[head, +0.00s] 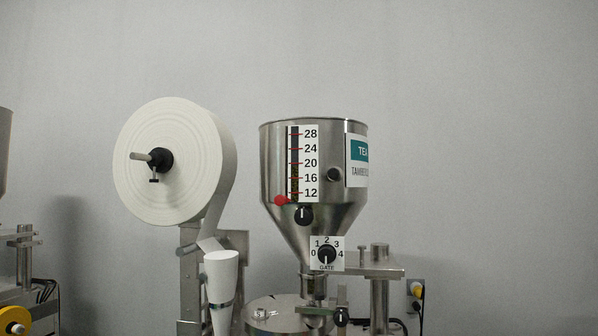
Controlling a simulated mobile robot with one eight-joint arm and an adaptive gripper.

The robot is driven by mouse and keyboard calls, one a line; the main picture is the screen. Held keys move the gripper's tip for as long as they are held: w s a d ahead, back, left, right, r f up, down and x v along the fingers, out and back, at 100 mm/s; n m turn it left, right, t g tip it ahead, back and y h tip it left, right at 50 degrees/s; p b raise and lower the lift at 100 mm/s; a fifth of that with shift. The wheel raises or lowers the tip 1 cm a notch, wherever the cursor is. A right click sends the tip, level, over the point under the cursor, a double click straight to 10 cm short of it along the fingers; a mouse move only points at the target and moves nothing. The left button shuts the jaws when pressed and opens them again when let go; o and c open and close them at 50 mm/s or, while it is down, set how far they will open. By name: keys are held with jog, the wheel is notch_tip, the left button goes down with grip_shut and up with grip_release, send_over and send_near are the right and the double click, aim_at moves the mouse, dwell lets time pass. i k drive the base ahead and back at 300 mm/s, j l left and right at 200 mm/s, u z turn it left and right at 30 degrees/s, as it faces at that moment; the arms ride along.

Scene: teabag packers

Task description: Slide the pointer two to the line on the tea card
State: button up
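A steel hopper (275,160) stands in the middle of the head view. On its front is a white scale (310,148) marked 12 to 28 beside a dark vertical slot. A red pointer (281,201) sits at the bottom of the scale, a little below the 12 mark. A tea card (357,160) with a teal band is fixed to the hopper's right side. Its text runs round the curve and only part of it shows, with no line for a setting readable. Whether this is pointer two cannot be told. My gripper is not in view.
A large white paper roll (165,160) hangs left of the hopper, above a white paper cone (221,275). A gate dial (327,254) numbered 0 to 4 sits below the hopper. Parts of another machine (22,255) show at the left edge.

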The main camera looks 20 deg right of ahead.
aim_at(279, 201)
jog(key=k+l+z, duration=0.1)
jog(key=l+z, duration=0.3)
jog(key=k+l+z, duration=0.1)
jog(key=l+z, duration=1.15)
jog(key=u, duration=1.9)
jog(key=i, duration=0.05)
